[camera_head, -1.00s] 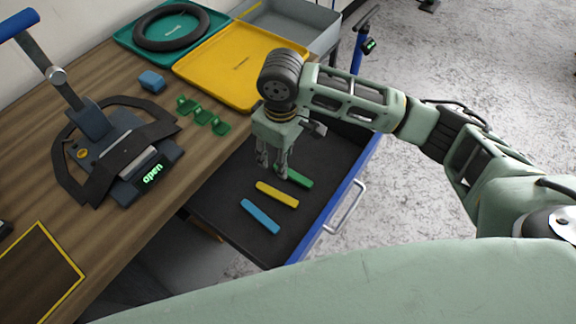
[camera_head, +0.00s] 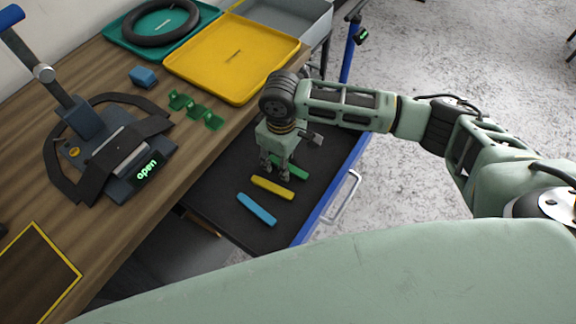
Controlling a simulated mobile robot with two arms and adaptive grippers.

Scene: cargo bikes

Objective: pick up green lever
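The green lever (camera_head: 298,171) lies in the open drawer (camera_head: 222,203), behind a yellow lever (camera_head: 271,187) and a blue lever (camera_head: 257,209). My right gripper (camera_head: 275,172) points down over the drawer at the left end of the green lever. Its two fingers are apart, so it is open. The fingers hide the lever's left end, and I cannot tell whether they touch it. My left gripper is not in view.
The wooden bench (camera_head: 201,153) holds a clamp device with an "open" display (camera_head: 147,170), green clips (camera_head: 196,110), a small blue block (camera_head: 143,77), a yellow tray (camera_head: 232,57) and a teal tray with a black ring (camera_head: 151,21). The drawer has a blue front (camera_head: 330,190).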

